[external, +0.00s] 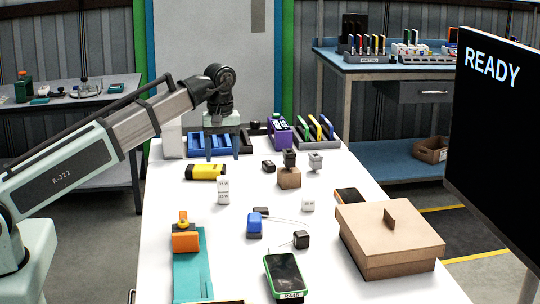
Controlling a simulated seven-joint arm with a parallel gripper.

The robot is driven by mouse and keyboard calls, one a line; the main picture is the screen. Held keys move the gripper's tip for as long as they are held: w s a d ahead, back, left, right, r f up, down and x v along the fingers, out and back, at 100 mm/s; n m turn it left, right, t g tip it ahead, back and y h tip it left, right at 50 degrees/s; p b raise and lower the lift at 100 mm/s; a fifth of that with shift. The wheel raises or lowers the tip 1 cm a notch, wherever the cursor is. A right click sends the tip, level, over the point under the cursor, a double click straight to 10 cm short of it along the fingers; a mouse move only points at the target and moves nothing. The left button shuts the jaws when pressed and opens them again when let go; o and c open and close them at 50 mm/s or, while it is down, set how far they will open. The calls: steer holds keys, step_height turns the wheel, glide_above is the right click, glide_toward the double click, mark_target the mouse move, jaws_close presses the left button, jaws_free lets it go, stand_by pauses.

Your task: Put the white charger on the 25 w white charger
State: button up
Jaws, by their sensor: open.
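Two small white charger-like blocks (223,197) show left of the table's middle, one appearing directly above the other; I cannot tell whether they are stacked or one piece. Another small white charger (308,205) stands alone to the right. A light grey block (315,161) stands farther back. No wattage label is readable, so I cannot tell which is the 25 W one. My gripper (222,156) points down over the far part of the table, in front of the blue tray. It is open with nothing seen between its fingers, behind the white blocks.
A yellow tool (205,172) lies near the gripper. A lidded carton (389,243) fills the right. Blue racks (195,143) line the back.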

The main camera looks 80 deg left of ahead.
mark_target(223, 177)
steer(key=shift+r, duration=2)
steer(key=shift+o, duration=0.2)
